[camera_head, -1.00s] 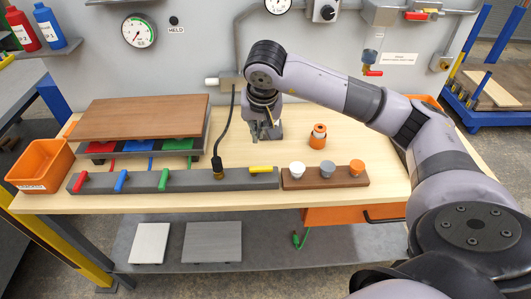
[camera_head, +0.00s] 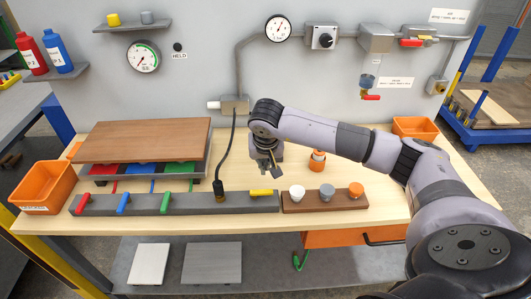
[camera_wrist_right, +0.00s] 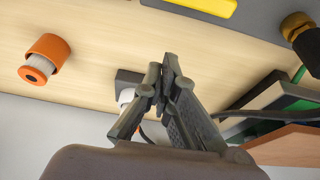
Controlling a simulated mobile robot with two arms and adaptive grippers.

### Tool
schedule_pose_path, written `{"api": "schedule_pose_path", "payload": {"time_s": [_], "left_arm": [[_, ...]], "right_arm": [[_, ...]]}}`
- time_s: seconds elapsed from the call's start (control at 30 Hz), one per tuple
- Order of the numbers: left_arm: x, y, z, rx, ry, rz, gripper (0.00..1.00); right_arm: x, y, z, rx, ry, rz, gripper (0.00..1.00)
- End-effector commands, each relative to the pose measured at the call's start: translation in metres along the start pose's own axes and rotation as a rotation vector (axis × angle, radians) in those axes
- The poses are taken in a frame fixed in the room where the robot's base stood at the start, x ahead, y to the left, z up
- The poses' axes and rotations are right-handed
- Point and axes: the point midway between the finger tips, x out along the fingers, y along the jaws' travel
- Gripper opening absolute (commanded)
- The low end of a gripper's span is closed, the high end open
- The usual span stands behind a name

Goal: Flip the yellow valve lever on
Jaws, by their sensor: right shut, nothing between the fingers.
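The yellow valve lever (camera_head: 261,193) lies flat along the right end of the grey manifold bar (camera_head: 160,203), pointing along the bar. In the right wrist view the yellow lever (camera_wrist_right: 208,6) shows at the top edge, partly cut off. My right gripper (camera_head: 273,171) is shut and empty, above the bench just behind the yellow lever and apart from it. In the right wrist view its fingertips (camera_wrist_right: 170,70) are together, with bare wood between them and the lever. My left gripper is out of view.
Red (camera_head: 83,203), blue (camera_head: 123,203) and green (camera_head: 165,202) levers stand crosswise on the bar. A black hose (camera_head: 227,150) rises from it left of my gripper. A knob block (camera_head: 325,201) is at right, with an orange-capped cylinder (camera_head: 317,160) behind.

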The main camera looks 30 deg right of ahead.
Motion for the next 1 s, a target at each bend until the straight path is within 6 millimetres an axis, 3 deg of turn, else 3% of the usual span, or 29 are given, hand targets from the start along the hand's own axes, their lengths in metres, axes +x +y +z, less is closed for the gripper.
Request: {"api": "schedule_pose_path", "payload": {"time_s": [0.07,0.4,1.0], "left_arm": [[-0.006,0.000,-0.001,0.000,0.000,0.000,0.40],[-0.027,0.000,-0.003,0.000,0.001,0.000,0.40],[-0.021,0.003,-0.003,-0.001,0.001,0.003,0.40]], "right_arm": [[0.015,0.000,0.001,0.001,-0.005,0.002,0.00],[0.003,-0.001,0.035,-0.002,0.000,-0.001,0.00],[0.007,0.003,0.033,0.017,0.002,0.005,0.00]]}}
